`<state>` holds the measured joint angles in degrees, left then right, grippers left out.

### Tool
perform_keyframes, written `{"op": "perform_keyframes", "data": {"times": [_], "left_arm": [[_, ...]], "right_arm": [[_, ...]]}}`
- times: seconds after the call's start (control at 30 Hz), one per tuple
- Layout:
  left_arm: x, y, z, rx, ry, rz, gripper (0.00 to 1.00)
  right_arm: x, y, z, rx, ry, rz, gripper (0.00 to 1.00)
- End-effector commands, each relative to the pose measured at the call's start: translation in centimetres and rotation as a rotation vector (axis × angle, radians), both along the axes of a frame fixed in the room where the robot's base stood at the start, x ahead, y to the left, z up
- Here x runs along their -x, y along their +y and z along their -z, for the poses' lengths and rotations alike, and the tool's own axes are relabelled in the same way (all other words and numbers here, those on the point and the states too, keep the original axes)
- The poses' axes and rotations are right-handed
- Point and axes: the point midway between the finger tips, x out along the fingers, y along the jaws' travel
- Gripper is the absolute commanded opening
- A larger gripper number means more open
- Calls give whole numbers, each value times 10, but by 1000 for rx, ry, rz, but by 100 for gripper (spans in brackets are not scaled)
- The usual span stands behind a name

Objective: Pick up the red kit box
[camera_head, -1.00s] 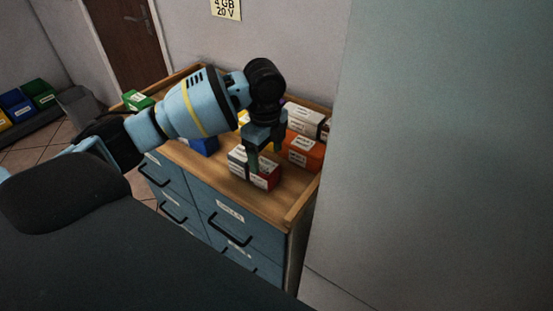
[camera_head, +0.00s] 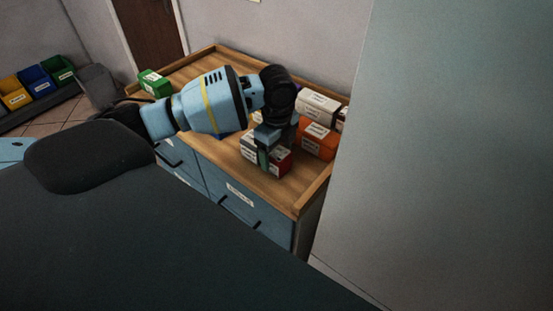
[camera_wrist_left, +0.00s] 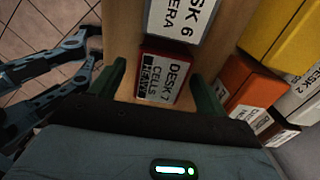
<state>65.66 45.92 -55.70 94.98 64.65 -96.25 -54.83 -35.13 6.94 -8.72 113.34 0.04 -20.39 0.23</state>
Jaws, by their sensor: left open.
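The red kit box (camera_head: 283,165) stands near the front edge of the wooden cabinet top, partly hidden by my left gripper. In the left wrist view, the red box (camera_wrist_left: 165,72) has a white label reading "DESK 7 CELLS". My left gripper (camera_head: 277,151) points down over it. The wrist view shows my left gripper (camera_wrist_left: 158,78) open, with one green finger on each side of the red box. Whether the fingers touch it is unclear.
A grey box (camera_head: 249,150) labelled "DESK 6" stands close beside the red one. An orange box (camera_head: 318,140) and a white box (camera_head: 318,106) stand to the right. A green box (camera_head: 154,83) is at the far left. The cabinet top's raised wooden rim (camera_head: 318,187) runs along its right side.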

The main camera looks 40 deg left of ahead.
Motion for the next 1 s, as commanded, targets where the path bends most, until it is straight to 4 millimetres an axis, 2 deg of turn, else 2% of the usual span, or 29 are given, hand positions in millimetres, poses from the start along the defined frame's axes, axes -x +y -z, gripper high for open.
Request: {"op": "perform_keyframes", "data": {"times": [0.1,0.2,0.47,0.9,1.0], "left_arm": [[1,1,16,0,1,-1,75],[1,1,23,-1,0,-1,75],[0,1,24,0,-2,0,75],[0,1,23,0,-4,0,19],[0,1,23,0,-4,0,19]], "right_arm": [[0,1,1,-2,2,3,36],[1,2,1,-6,3,7,36],[0,3,1,-9,2,9,36],[1,1,1,-2,2,2,36],[1,0,1,0,2,0,36]]}}
